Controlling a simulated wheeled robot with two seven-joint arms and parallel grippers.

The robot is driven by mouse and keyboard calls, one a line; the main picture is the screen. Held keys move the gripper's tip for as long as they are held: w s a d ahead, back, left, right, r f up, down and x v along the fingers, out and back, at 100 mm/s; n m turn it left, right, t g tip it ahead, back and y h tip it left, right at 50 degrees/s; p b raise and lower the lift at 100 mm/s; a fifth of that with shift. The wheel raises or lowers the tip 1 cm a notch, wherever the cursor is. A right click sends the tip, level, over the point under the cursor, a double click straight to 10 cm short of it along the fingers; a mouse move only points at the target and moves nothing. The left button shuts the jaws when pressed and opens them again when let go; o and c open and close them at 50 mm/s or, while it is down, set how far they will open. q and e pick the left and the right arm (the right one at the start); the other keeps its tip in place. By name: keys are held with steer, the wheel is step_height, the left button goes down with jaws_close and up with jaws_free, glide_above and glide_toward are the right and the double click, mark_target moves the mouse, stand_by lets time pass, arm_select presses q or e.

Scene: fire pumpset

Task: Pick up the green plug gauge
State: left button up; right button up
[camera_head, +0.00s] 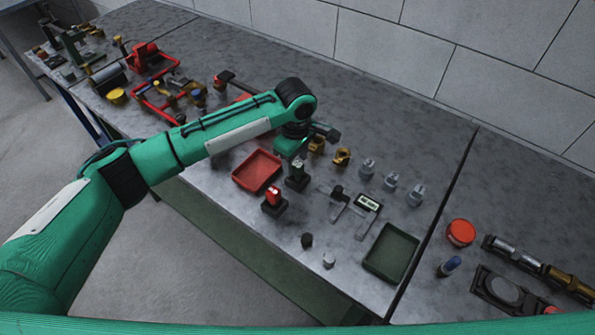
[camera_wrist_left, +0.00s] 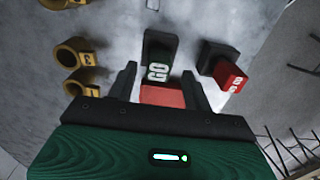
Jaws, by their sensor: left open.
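The green plug gauge (camera_head: 297,173) stands upright in a dark block on the grey bench, just right of the red tray. Its green top marked GO (camera_wrist_left: 158,70) shows in the wrist view. My left gripper (camera_head: 293,156) is above it, pointing down, and partly hides it in the head view. In the wrist view the left gripper (camera_wrist_left: 160,85) is open, its two dark fingers apart with the green gauge near the middle between their tips. Nothing is held. The red plug gauge (camera_head: 273,196) stands in its own dark block nearby. My right gripper is out of view.
Gold ring pieces (camera_head: 342,156) and grey fittings (camera_head: 391,181) stand to the right. A caliper-like tool (camera_head: 340,198) and a dark green tray (camera_head: 392,253) lie nearer. A wall closes the back.

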arm_select(q)
steer(key=shift+d+f+p, duration=0.2)
steer(key=shift+f+p, duration=0.2)
steer(key=shift+f, duration=1.5)
jaws_close()
steer(key=shift+r, duration=0.1)
